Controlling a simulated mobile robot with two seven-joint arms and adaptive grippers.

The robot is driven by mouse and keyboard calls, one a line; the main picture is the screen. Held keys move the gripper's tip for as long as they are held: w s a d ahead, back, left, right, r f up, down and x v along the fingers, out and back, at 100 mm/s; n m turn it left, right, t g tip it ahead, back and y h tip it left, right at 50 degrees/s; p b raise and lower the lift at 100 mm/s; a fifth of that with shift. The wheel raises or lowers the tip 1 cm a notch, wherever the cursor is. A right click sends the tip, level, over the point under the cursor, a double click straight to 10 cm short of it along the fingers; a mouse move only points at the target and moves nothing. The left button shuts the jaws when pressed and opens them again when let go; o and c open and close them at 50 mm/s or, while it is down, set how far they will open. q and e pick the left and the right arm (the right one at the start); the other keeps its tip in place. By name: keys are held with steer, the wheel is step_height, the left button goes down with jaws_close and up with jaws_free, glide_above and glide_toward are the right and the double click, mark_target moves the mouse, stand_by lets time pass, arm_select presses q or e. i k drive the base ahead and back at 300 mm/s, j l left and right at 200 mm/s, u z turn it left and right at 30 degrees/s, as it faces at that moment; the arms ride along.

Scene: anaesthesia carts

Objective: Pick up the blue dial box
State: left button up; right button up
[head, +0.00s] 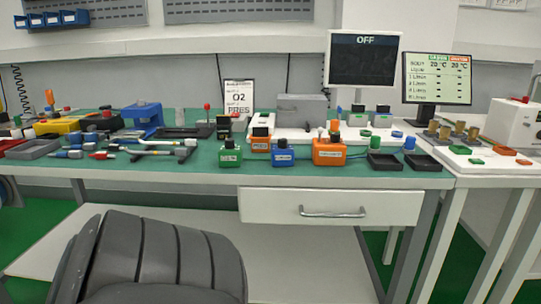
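The blue dial box (283,155) stands upright near the front edge of the green-topped bench. It is a small blue box with a dark knob on top and a pale label on its front. A green dial box (230,156) stands to its left and a larger orange one (329,151) to its right. Another orange box (260,142) with a dark top stands just behind and to the left. Neither of my grippers is in view.
Black trays (385,162) lie to the right of the boxes. Tools and parts crowd the bench's left side. A drawer (330,207) is under the front edge. A dark grey ribbed shape (160,255) fills the lower left; I cannot tell what it is.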

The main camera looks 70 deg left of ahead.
mark_target(280, 157)
steer(key=k+j, duration=0.35)
steer(key=k+j+z, duration=0.1)
steer(key=k+j, duration=0.2)
steer(key=k, duration=0.3)
